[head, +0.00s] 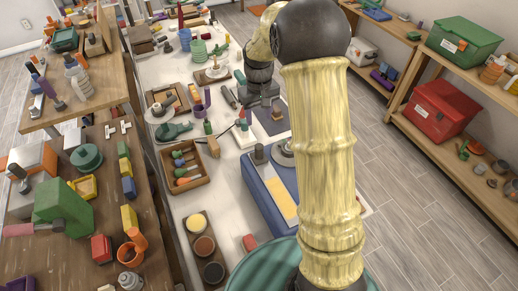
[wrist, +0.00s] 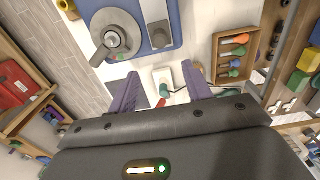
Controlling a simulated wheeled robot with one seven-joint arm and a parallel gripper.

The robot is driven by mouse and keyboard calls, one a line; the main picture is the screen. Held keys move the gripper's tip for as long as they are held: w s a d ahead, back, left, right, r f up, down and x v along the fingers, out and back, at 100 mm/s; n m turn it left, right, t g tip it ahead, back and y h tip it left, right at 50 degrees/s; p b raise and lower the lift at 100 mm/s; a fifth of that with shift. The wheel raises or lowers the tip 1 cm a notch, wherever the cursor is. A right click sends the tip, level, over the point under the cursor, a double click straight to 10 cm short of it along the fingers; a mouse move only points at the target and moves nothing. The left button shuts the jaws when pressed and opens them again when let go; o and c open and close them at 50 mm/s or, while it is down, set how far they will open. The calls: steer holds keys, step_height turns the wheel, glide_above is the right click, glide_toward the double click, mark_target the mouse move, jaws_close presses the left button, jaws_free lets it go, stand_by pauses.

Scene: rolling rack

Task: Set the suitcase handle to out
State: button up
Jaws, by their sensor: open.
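No suitcase handle is clearly recognisable in either view. A flat blue case (head: 256,186) lies on the white table, with a pale yellow panel, a grey upright piece and a round grey disc on top. The arm partly hides it in the head view. In the wrist view the blue case (wrist: 176,14) is at the top, with the grey disc (wrist: 115,22) and its knob. My gripper (wrist: 161,86) is open and empty; its two purple fingers are apart, over the table below the case in the picture.
A white box (wrist: 178,76) with a green piece shows between the fingers. A wooden crate of coloured tools (head: 183,184) and a tray of cups (head: 194,262) stand left of the case. Shelves at the right hold a green box (head: 464,40) and a red box (head: 438,107). Floor beside the table is clear.

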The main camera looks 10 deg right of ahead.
mark_target(259, 145)
step_height(259, 145, down, 17)
steer(key=p, duration=0.4)
steer(key=shift+f+p, duration=0.2)
steer(key=shift+p, duration=0.1)
stand_by(0.3)
jaws_close()
